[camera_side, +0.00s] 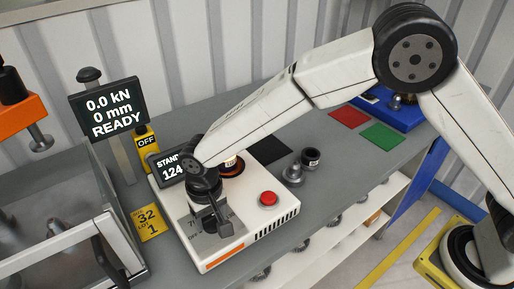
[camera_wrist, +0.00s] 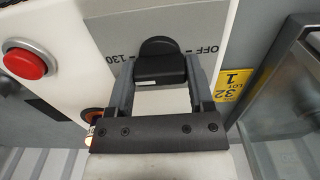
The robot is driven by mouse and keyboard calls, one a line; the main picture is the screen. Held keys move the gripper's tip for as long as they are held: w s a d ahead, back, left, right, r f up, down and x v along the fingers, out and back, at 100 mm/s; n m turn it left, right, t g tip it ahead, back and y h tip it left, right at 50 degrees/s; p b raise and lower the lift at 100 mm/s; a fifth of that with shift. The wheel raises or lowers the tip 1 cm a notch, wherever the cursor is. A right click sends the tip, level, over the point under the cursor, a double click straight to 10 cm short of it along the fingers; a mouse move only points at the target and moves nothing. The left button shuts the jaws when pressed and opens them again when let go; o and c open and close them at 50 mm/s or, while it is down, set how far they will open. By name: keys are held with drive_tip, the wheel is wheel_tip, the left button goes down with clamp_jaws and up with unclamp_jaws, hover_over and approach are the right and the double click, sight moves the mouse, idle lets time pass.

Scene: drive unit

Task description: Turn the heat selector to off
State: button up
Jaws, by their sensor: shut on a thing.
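The heat selector is a black knob (camera_wrist: 160,62) on the grey panel of the white drive unit (camera_wrist: 100,20). "OFF" (camera_wrist: 208,50) is printed to its right in the wrist view and "130" (camera_wrist: 120,58) to its left. My gripper (camera_wrist: 160,76) is shut on the knob, with one finger on each side. In the side view my gripper (camera_side: 212,218) reaches down onto the front left of the unit (camera_side: 270,222) and mostly hides the knob. The setting that the knob points to cannot be made out.
A red button (camera_side: 268,199) stands on the unit, right of my gripper. A display (camera_side: 170,168) reading "STAND" and "124" is partly hidden behind my arm. A metal-framed machine (camera_side: 70,240) stands close on the left. Dark cylinders (camera_side: 310,157) stand behind right.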

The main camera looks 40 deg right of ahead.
sight(210, 216)
drive_tip(key=shift+n, duration=0.5)
drive_tip(key=n, duration=0.7)
drive_tip(key=shift+n, duration=0.4)
idle(0.3)
drive_tip(key=o, duration=1.2)
drive_tip(key=shift+o, duration=0.2)
drive_tip(key=shift+r, duration=0.1)
drive_tip(key=shift+r, duration=3.9)
